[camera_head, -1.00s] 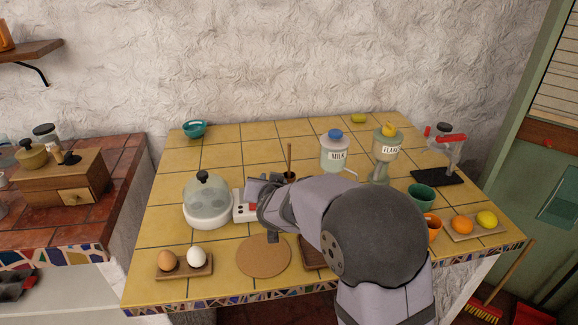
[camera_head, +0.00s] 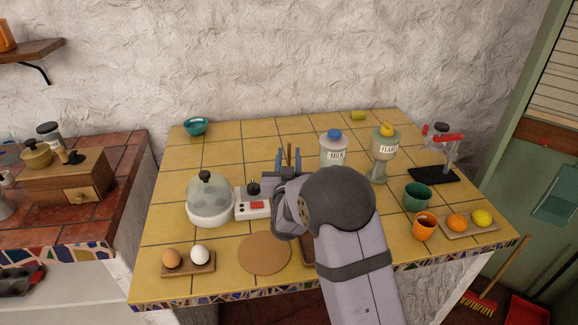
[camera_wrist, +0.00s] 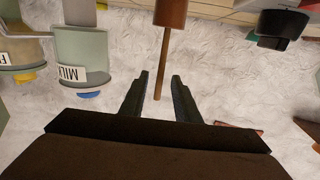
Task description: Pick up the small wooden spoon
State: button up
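The small wooden spoon (camera_head: 290,154) stands upright, its thin handle rising at the middle of the counter. In the wrist view the handle (camera_wrist: 162,72) comes out of a brown holder (camera_wrist: 170,12). My gripper (camera_head: 288,160) points away toward the wall, its two dark blue fingers on either side of the handle in the head view. In the wrist view my gripper (camera_wrist: 160,75) is open, with the handle showing between the fingertips. I see a gap on both sides of it. The holder is hidden behind my gripper in the head view.
The milk jar (camera_head: 333,149) stands close right of the spoon, with the flour jar (camera_head: 385,160) beyond. The glass-domed cooker (camera_head: 211,200) and white control box (camera_head: 252,205) are at left. Green (camera_head: 417,197) and orange (camera_head: 424,227) cups stand right.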

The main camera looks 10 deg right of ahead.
jog(key=shift+w+d+r+p, duration=0.1)
jog(key=shift+w+d+p, duration=0.1)
jog(key=shift+w+p, duration=0.6)
jog(key=shift+w+d+r+p, duration=0.1)
jog(key=shift+w+d+p, duration=0.2)
jog(key=shift+w, duration=0.85)
jog(key=shift+w+f, duration=0.1)
jog(key=shift+w, duration=0.7)
grip_shut()
